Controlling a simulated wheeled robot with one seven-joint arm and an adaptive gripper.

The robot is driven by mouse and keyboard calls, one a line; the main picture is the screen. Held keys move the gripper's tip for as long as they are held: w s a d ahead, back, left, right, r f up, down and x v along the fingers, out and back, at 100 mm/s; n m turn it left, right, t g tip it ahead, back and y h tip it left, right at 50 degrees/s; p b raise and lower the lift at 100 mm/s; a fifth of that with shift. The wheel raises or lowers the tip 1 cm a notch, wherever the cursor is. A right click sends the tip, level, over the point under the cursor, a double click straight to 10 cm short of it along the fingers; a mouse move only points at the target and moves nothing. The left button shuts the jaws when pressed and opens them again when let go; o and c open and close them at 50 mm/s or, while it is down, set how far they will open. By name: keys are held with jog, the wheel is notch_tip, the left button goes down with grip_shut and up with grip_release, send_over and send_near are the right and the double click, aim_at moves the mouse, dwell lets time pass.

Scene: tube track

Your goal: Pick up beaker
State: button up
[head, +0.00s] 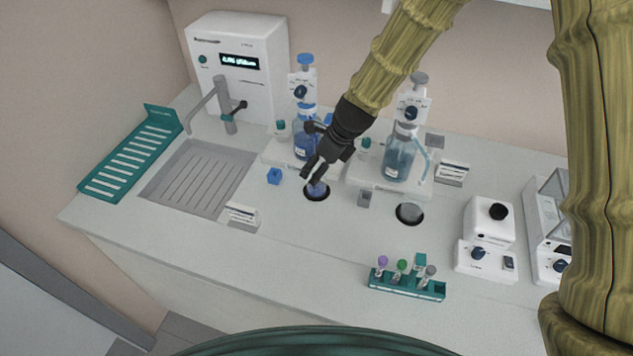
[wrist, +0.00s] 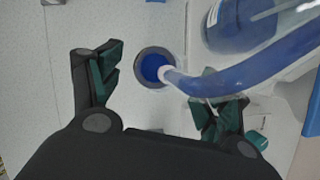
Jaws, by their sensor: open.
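A small beaker with blue liquid (head: 318,187) stands on a dark round spot on the white counter, below the blue bottle dispenser (head: 304,145). In the wrist view the beaker (wrist: 151,70) shows from above as a blue disc in a dark ring. The spout of a blue tube (wrist: 245,80) ends over its right edge. My gripper (head: 312,172) is open, just above and beside the beaker, and partly hides it. In the wrist view its two fingers (wrist: 158,85) are spread with the beaker seen between them, towards their tips. I cannot tell the height gap.
A second beaker (head: 410,212) stands on another dark spot at a dispenser with a teal bottle (head: 399,158). A tube rack (head: 406,287) stands at the front. The sink (head: 197,178) is further left.

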jog(key=shift+w+f+p, duration=0.15)
jog(key=shift+f+p, duration=0.25)
jog(key=shift+f, duration=0.35)
jog(key=shift+a+f, duration=0.2)
jog(key=shift+f, duration=0.4)
jog(key=shift+w+a+f+p, duration=0.2)
jog(key=shift+f+p, duration=0.2)
jog(key=shift+f, duration=0.2)
jog(key=shift+s, duration=0.15)
jog(key=shift+c, duration=0.6)
jog(key=c, duration=0.9)
